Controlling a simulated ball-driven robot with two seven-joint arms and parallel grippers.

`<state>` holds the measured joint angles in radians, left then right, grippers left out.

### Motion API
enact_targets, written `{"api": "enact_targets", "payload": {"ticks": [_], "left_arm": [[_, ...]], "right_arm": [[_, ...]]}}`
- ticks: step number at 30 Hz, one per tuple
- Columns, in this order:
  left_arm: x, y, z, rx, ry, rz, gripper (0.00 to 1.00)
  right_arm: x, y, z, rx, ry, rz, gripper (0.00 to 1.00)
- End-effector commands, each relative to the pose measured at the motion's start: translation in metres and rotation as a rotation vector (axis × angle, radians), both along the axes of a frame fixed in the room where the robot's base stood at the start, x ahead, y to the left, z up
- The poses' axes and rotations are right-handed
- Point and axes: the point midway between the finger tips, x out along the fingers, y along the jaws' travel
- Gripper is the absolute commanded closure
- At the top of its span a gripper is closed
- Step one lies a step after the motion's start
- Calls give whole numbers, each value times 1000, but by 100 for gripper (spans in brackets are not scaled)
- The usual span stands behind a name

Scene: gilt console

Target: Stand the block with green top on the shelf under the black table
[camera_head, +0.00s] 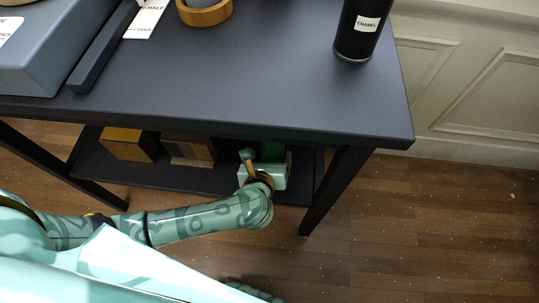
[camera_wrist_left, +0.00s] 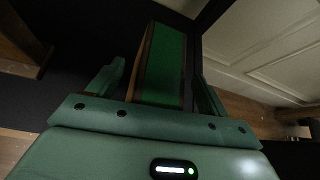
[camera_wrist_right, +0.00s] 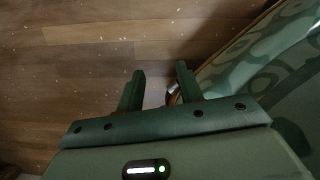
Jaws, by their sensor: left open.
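The block with green top (camera_wrist_left: 165,65) stands out in the left wrist view as a long green face with wood-brown edges. It lies between the two fingers of my left gripper (camera_wrist_left: 157,85), which are open with a gap on each side. In the head view only a dark green patch of the block (camera_head: 272,151) shows behind my left gripper (camera_head: 265,168). The gripper reaches in at the right part of the shelf (camera_head: 225,181) under the black table (camera_head: 240,90). I cannot tell whether the block is upright. My right gripper (camera_wrist_right: 160,88) is open and empty above the wooden floor.
Two wooden blocks (camera_head: 128,145) (camera_head: 190,152) sit on the shelf left of my gripper. The table's front right leg (camera_head: 335,185) is close on the right. On the tabletop are a black can (camera_head: 360,28), a wooden ring-shaped base (camera_head: 206,14) and a grey-blue box (camera_head: 50,50).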

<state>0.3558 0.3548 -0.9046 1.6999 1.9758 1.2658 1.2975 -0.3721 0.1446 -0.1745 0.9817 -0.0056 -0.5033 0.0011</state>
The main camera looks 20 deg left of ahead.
Motion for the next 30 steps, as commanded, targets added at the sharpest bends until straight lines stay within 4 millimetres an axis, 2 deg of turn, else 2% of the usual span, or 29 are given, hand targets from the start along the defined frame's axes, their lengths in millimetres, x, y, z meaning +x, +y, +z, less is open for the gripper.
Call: {"api": "enact_targets", "payload": {"ticks": [4, 9, 15, 20, 30], "left_arm": [[-22, -4, 19, -2, -2, 0, 21], [-57, -11, 41, -3, -3, -1, 21], [-87, -16, 56, -2, -3, 0, 21], [-97, -18, 60, -1, -2, -1, 21], [-97, -18, 59, -1, -1, 0, 21]], "right_arm": [[-21, 2, 7, 9, 10, -38, 64], [-23, 11, 17, 26, -10, -71, 64], [-28, 18, 24, 39, -20, -99, 64], [-30, 20, 25, 42, -21, -109, 64], [-31, 20, 24, 42, -20, -110, 64]]}}
